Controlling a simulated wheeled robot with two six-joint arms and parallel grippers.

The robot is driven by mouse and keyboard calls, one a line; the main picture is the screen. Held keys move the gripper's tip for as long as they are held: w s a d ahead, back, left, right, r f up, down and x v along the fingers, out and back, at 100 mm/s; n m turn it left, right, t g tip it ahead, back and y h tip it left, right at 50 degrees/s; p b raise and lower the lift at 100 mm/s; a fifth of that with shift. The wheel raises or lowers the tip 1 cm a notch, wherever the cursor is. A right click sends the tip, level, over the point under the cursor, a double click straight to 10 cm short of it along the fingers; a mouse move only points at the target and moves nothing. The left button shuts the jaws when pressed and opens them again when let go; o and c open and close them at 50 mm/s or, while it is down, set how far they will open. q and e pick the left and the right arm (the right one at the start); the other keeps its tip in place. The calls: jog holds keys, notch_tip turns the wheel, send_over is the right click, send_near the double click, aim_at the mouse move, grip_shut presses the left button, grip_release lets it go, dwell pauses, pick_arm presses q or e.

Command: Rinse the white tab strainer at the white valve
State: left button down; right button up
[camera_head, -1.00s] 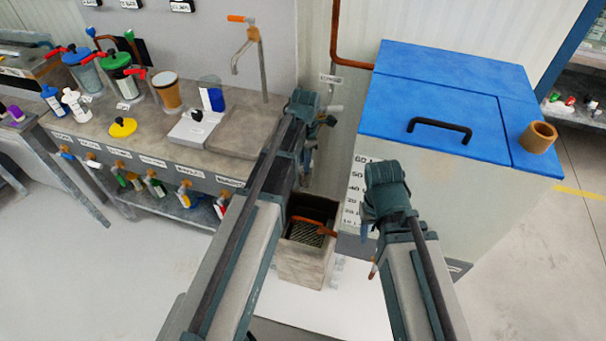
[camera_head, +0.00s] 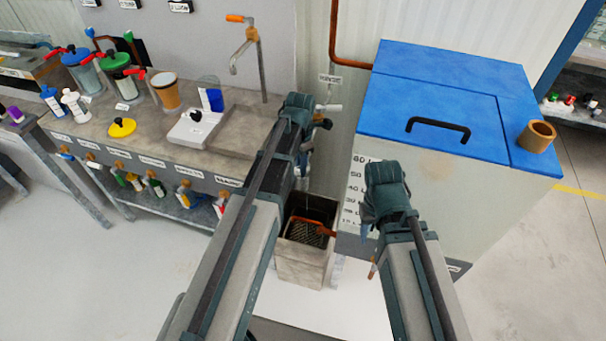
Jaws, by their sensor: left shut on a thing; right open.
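A white valve lever (camera_head: 330,107) shows under a small label on the wall, left of the blue-lidded tank. My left gripper (camera_head: 304,166) hangs just below and left of this valve, above an open box. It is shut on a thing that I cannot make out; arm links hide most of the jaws. I cannot pick out a white tab on any strainer. A dark mesh with an orange-brown rim or handle (camera_head: 318,226) shows inside the box. My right gripper (camera_head: 369,216) is open in front of the tank and looks empty.
The open box (camera_head: 303,268) stands below my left gripper. The blue-lidded tank (camera_head: 425,103) fills the right side, with a brown ring (camera_head: 538,136) on its lid. The bench (camera_head: 160,140) at left carries jars, bottles and a sink under a tap (camera_head: 245,48).

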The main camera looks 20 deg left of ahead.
pick_arm(q)
jog(key=s, duration=0.6)
jog(key=shift+s+d, duration=0.25)
jog(key=shift+s, duration=0.05)
dwell(1.4)
jog(key=s+r+p, duration=0.4)
jog(key=s, duration=0.1)
jog(key=shift+d, duration=0.2)
pick_arm(e)
notch_tip(320, 180, up, 4)
